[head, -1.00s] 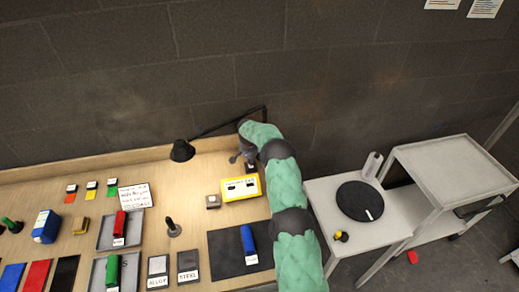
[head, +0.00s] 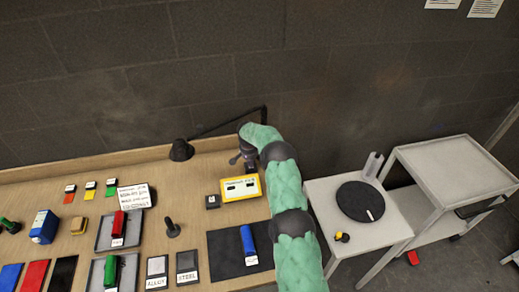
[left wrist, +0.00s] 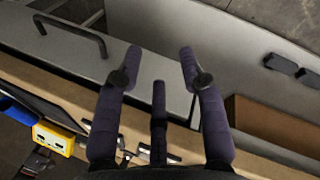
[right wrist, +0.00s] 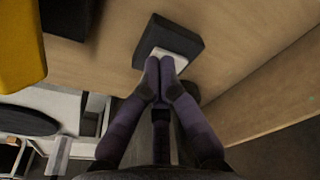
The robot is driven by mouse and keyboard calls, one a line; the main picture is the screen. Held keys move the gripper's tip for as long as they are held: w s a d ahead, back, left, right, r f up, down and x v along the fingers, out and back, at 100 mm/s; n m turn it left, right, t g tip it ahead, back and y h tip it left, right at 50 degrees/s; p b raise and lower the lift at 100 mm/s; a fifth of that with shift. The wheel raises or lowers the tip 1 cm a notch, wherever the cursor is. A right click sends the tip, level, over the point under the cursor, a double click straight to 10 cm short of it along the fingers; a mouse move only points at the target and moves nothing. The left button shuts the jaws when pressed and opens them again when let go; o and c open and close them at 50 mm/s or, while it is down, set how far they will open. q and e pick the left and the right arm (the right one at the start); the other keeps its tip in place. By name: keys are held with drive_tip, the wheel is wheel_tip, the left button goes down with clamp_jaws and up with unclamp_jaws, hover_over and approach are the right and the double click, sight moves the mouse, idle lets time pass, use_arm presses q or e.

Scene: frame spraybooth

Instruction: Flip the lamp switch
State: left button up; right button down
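The lamp switch (right wrist: 179,38) shows in the right wrist view as a dark block on the wooden bench with a pale plate on its near side. My right gripper (right wrist: 160,66) is shut and empty; its fingertips overlap the pale plate, and I cannot tell whether they touch it. In the head view my right gripper (head: 246,160) is behind the yellow box (head: 240,187), and the switch is not clearly seen there. My left gripper (left wrist: 161,52) is open and empty, outside the head view.
Trays, colored blocks and labelled plates fill the bench's left and front. A black peg (head: 172,229) stands mid-bench. A white side table (head: 376,236) with a black disc (head: 360,201) and a grey cart (head: 440,165) stand at right. The dark wall is close behind the bench.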

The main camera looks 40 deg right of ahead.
drive_tip(key=shift+f, duration=0.15)
drive_tip(key=shift+r+p, duration=0.8)
drive_tip(key=shift+r, duration=2.75)
